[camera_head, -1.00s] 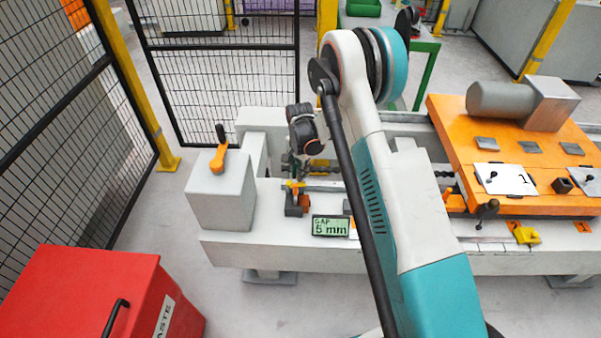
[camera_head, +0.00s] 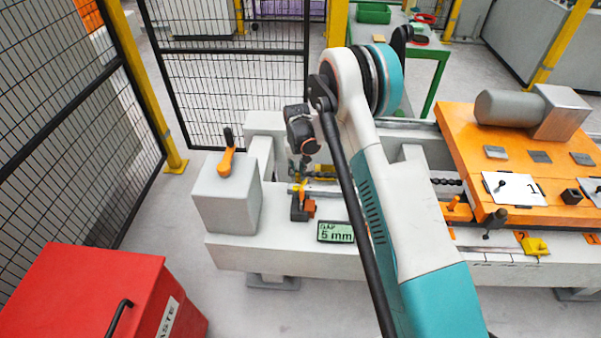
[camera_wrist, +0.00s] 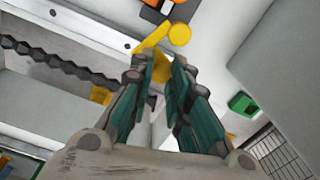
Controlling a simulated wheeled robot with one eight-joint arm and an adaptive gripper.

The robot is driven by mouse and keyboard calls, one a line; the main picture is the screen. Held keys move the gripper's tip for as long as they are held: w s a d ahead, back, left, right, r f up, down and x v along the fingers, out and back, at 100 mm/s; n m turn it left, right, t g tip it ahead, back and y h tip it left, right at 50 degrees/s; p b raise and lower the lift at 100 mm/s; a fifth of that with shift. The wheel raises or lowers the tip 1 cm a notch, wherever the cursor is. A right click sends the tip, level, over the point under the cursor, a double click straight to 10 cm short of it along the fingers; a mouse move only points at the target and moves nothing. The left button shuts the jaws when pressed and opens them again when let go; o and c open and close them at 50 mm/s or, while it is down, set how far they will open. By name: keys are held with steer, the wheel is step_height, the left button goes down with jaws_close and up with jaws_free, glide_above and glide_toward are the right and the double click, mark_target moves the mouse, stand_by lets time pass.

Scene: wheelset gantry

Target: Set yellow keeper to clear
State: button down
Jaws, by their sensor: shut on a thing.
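The yellow keeper (camera_wrist: 151,40) shows in the wrist view as a short yellow bar with a round knob beside it. Its near part lies between the fingertips of my gripper (camera_wrist: 163,62), which is shut on it. In the head view the small yellow keeper (camera_head: 298,188) sits at the orange and dark block on the left of the white bench. My gripper (camera_head: 301,172) is just above it there, small and partly hard to make out. The keeper's exact setting is too small to tell.
A display (camera_head: 336,232) on the bench front reads GAP 5 mm. A grey block (camera_head: 228,201) with an orange lever (camera_head: 227,160) stands left. An orange carriage (camera_head: 470,150) is right, near another yellow piece (camera_head: 537,246). A red bin (camera_head: 85,290) stands front left, and black mesh fencing behind.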

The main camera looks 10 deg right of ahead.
steer(key=n, duration=0.1)
steer(key=a+n, duration=0.1)
steer(key=n, duration=0.1)
steer(key=shift+w+a+n, duration=0.1)
steer(key=shift+w+n, duration=0.1)
steer(key=shift+n, duration=0.1)
steer(key=shift+a+n, duration=0.3)
steer(key=shift+n, duration=0.4)
steer(key=shift+a+n, duration=0.25)
steer(key=shift+n, duration=0.45)
steer(key=c, duration=1.5)
jaws_free()
steer(key=shift+r, duration=0.1)
step_height(320, 180, up, 12)
steer(key=shift+f, duration=0.1)
